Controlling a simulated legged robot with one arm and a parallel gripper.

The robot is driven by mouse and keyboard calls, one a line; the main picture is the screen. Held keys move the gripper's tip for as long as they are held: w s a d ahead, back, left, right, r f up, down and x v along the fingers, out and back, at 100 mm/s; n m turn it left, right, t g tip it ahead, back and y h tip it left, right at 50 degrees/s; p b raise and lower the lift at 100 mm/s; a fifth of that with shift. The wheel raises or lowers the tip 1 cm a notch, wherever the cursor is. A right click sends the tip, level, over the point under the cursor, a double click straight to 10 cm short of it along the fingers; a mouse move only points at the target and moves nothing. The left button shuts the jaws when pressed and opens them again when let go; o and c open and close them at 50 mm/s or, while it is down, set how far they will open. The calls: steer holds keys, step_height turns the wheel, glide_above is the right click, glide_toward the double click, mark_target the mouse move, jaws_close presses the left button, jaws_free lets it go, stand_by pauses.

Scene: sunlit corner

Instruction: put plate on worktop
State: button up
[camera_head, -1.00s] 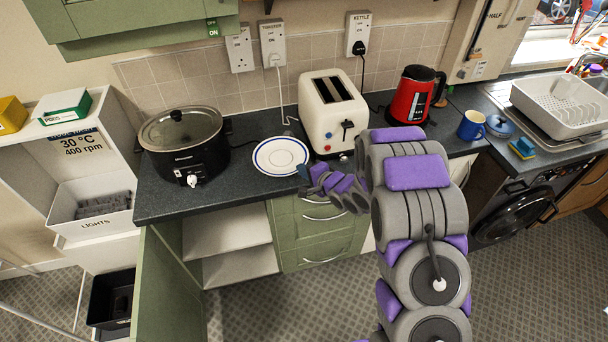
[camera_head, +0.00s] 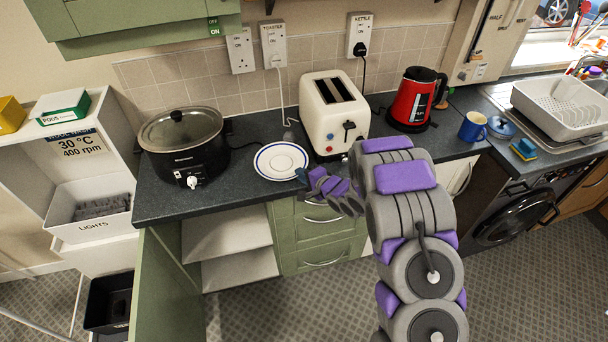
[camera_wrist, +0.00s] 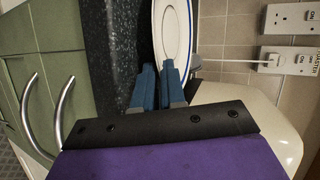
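The plate (camera_head: 281,160), white with a blue ring, is level at the worktop (camera_head: 240,187) between the slow cooker and the toaster. Whether its underside touches the worktop I cannot tell. My gripper (camera_head: 302,175) is at the plate's right front rim. In the wrist view, the blue fingers of my gripper (camera_wrist: 160,70) are close together, one on each side of the near rim of the plate (camera_wrist: 172,30). They look shut on it, and they hide the part of the rim they hold.
A black slow cooker (camera_head: 184,150) stands left of the plate, and a cream toaster (camera_head: 325,118) close behind on the right. A red kettle (camera_head: 413,97) and a blue mug (camera_head: 473,126) stand farther right. A green cupboard door (camera_head: 168,290) hangs open below.

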steer(key=shift+o, duration=0.3)
steer(key=shift+a, duration=0.35)
steer(key=shift+d, duration=0.1)
steer(key=shift+s+d+r, duration=0.1)
steer(key=shift+d+r, duration=0.05)
steer(key=shift+d, duration=0.15)
steer(key=s+d+r+n+g+h+p, duration=0.1)
steer(key=s+d+r+n+g+h, duration=0.1)
steer(key=s+d+r+h, duration=0.55)
steer(key=s+d+r+n+g+h+p, duration=0.1)
steer(key=s+d+r+n+g+h, duration=0.15)
steer(key=s+d+r, duration=0.9)
steer(key=s+a+r+n+g, duration=0.1)
steer(key=s+r+g, duration=0.1)
steer(key=s, duration=0.8)
steer(key=s+a+r+n+g, duration=0.1)
steer(key=s+n+g, duration=0.1)
steer(key=s, duration=0.9)
steer(key=s+a+r+n+g+y, duration=0.1)
steer(key=s+a+r+n+g, duration=0.1)
steer(key=s, duration=0.9)
steer(key=shift+r+g, duration=0.3)
steer(key=shift+g, duration=0.55)
